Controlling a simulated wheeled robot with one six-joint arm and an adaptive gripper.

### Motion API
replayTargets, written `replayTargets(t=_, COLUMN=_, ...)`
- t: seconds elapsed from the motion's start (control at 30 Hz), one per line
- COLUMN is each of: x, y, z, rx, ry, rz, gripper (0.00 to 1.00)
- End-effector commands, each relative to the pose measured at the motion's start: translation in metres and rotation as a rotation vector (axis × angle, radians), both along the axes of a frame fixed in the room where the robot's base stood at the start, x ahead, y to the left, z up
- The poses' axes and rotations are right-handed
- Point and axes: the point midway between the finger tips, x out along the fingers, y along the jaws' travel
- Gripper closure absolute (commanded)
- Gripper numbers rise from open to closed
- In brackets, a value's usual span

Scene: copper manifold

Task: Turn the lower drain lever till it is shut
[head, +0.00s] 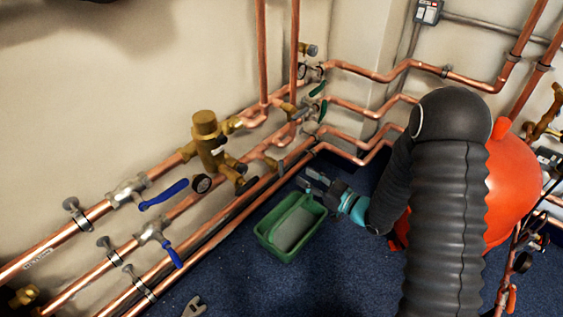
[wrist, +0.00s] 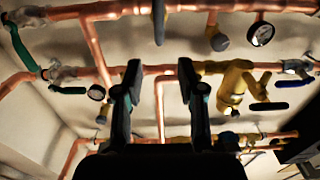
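I cannot tell which lever is the drain lever. In the head view, an upper blue lever (head: 164,195) lies roughly along its copper pipe, and a lower blue lever (head: 173,257) points across its pipe. Two small green levers (head: 318,89) (head: 322,110) are on the pipes by the corner; green levers also show at the left of the wrist view (wrist: 22,47) (wrist: 68,90). My gripper (head: 312,181) is low, beside the pipes and above the green tray. In the wrist view its fingers (wrist: 160,92) are apart and empty, with pipes beyond them.
A green tray (head: 263,236) stands on the blue floor below my gripper. A brass valve body (head: 208,140) and a gauge (head: 201,184) project from the pipes. A red vessel (head: 511,180) stands at right. A spanner (head: 194,307) lies at the bottom.

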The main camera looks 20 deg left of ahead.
Motion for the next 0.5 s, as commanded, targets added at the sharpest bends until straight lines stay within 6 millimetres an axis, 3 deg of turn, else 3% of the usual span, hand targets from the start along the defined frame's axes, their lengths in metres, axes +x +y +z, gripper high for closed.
replayTargets(t=0.3, x=0.023, y=0.056, z=0.000, rx=-0.001, ry=-0.002, rz=0.002, gripper=0.61)
replayTargets(t=0.5, x=0.034, y=0.082, z=0.000, rx=-0.001, ry=-0.001, rz=0.000, gripper=0.61)
